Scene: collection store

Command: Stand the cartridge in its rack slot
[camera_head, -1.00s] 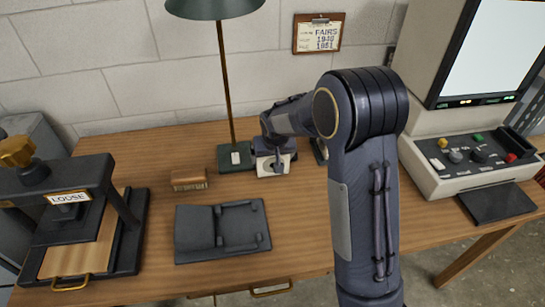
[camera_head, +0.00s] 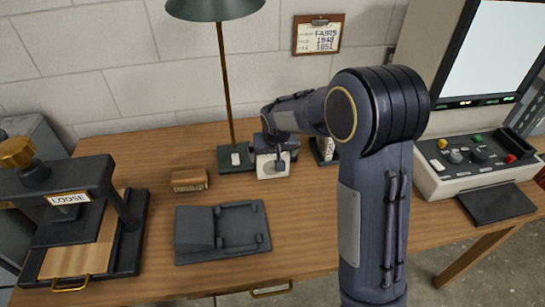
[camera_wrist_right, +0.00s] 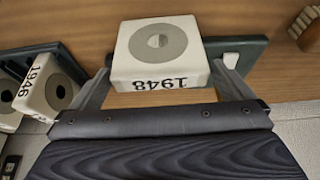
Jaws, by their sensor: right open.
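A white cartridge (camera_head: 273,168) stands on the wooden table by the lamp base. In the right wrist view the cartridge (camera_wrist_right: 163,52) shows a grey ring and the number 1948. My right gripper (camera_head: 271,148) is at the cartridge. Its open fingers (camera_wrist_right: 163,78) lie on either side of it; I cannot tell whether they touch it. A dark rack (camera_head: 319,151) is just right of it, partly hidden behind my arm. In the right wrist view the rack (camera_wrist_right: 68,62) holds a cartridge marked 1946 (camera_wrist_right: 42,88). My left gripper is not in view.
A green lamp base (camera_head: 236,160) is close on the left of the cartridge. A brown block (camera_head: 189,180), a dark tray (camera_head: 245,229) and a press marked LOOSE (camera_head: 67,198) lie further left. A reader with a control panel (camera_head: 470,158) stands right. Bare table lies in front.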

